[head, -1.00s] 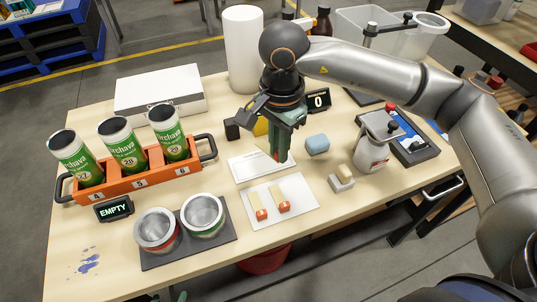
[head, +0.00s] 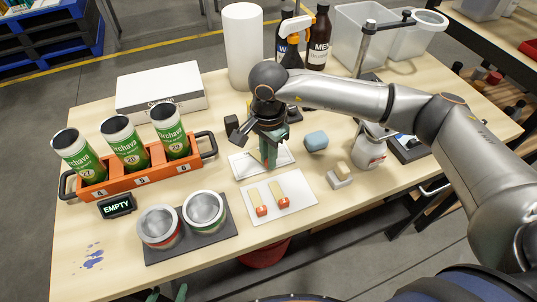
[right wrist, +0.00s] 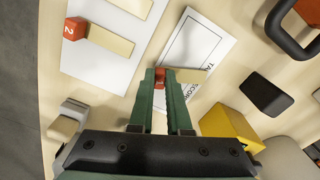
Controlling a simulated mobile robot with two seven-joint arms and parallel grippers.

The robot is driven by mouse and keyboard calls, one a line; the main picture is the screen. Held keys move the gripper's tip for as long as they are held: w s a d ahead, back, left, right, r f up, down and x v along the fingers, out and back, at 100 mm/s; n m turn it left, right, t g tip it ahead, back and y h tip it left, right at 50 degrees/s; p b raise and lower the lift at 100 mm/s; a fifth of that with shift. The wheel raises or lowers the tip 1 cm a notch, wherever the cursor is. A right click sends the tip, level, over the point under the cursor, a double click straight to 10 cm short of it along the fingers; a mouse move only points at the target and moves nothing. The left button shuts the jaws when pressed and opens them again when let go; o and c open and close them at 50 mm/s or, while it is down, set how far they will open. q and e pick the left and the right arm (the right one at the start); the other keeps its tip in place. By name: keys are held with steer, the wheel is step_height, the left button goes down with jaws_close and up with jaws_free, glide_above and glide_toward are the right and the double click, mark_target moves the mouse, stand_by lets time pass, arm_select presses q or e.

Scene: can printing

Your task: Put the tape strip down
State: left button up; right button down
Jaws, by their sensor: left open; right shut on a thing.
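My right gripper (head: 268,160) is shut on a tape strip with a red end. In the right wrist view the red end is between the green fingertips and the strip's beige length (right wrist: 192,76) sticks out to the right. The strip is over the white record card (head: 241,170), which has a printed black outline; I cannot tell whether it touches the card. The card also shows in the right wrist view (right wrist: 214,44). My left gripper (head: 167,294) is open and empty at the bottom edge of the head view, mostly cut off.
A white sheet (head: 289,206) with two red-ended strips lies in front of the card. A blue sponge (head: 316,141), a small block on a holder (head: 340,176) and a yellow object (right wrist: 230,124) are close by. An orange can rack (head: 143,176) stands left.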

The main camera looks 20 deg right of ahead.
steer(key=c, duration=0.9)
jaws_free()
steer(key=shift+f, duration=0.1)
steer(key=shift+o, duration=0.2)
steer(key=shift+r, duration=0.25)
step_height(320, 180, up, 12)
steer(key=b, duration=0.1)
steer(key=shift+f, duration=0.1)
